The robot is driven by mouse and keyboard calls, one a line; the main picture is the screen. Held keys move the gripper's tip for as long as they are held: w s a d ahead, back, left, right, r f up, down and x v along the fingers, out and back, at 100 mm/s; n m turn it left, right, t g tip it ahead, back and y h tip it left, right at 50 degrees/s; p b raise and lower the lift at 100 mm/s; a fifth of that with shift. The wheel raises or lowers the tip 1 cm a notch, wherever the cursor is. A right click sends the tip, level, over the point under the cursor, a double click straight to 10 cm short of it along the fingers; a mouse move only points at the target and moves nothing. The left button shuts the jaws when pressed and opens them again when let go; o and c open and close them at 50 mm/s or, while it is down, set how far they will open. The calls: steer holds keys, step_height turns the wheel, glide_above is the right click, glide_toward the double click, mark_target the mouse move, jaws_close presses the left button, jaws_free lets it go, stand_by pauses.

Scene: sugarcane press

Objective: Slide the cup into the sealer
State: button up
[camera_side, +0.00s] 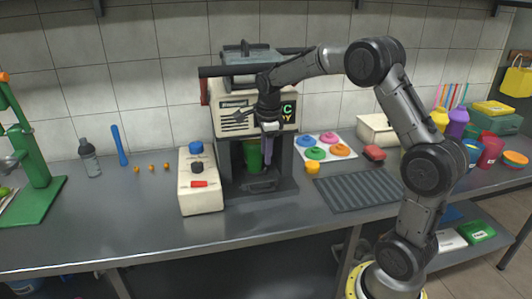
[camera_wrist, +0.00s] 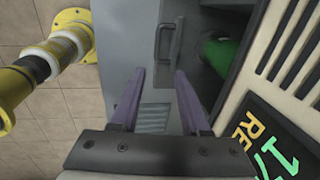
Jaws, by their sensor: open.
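The sealer (camera_side: 240,122) is a beige and dark machine with an open bay below its head. A green cup (camera_side: 253,155) stands inside the bay, partly hidden by my gripper and the frame. In the wrist view part of the green cup (camera_wrist: 215,52) shows at the upper right, beyond the right finger. My gripper (camera_side: 268,160) points down at the front of the bay, just right of the cup. Its two purple fingers (camera_wrist: 158,75) are apart with nothing between them. A grey panel with a handle (camera_wrist: 165,42) lies beyond the fingertips; the handle also shows low on the sealer (camera_side: 258,186).
A control box with a blue knob (camera_side: 196,148) stands left of the sealer. Colored lids (camera_side: 314,153) on a white sheet and a ribbed dark mat (camera_side: 355,187) lie to its right. A bottle (camera_side: 89,158) stands farther left. The front counter is clear.

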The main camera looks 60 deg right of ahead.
steer(key=shift+r, duration=3.4)
steer(key=s+a+r, duration=0.3)
steer(key=s+a, duration=0.8)
steer(key=shift+s+a, duration=0.15)
steer(key=s+a+r+n+t, duration=0.3)
steer(key=s+a+n, duration=0.2)
steer(key=s+n, duration=0.25)
steer(key=s+a+f+n+t+y, duration=0.1)
steer(key=s+f+n, duration=0.4)
steer(key=n, duration=1.4)
steer(key=shift+s+a, duration=0.45)
steer(key=shift+s, duration=0.2)
